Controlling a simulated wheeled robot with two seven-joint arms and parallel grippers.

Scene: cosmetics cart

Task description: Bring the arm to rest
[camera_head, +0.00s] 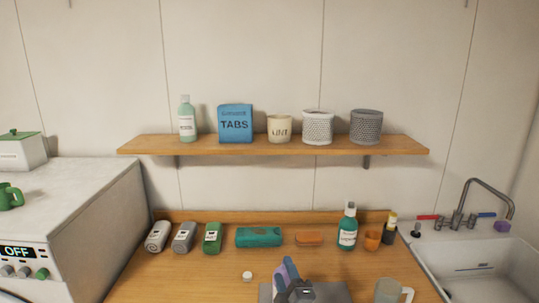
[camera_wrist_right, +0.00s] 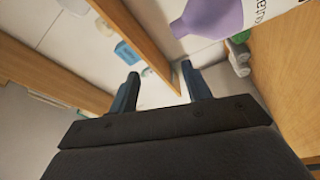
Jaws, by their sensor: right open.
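My right gripper (camera_head: 299,291) is low in the middle of the head view, above the counter's front part. In the right wrist view its two fingers (camera_wrist_right: 162,80) stand apart with nothing between them. A purple bottle with a white label (camera_wrist_right: 212,17) is at the top of the wrist view, outside the fingers. In the head view a purple shape (camera_head: 287,270) shows right beside the gripper and is partly hidden by it. My left gripper is not in view.
A wooden shelf (camera_head: 270,146) holds a bottle, a blue TABS box and several pots. A sink (camera_head: 490,262) is right, a washer (camera_head: 85,230) left.

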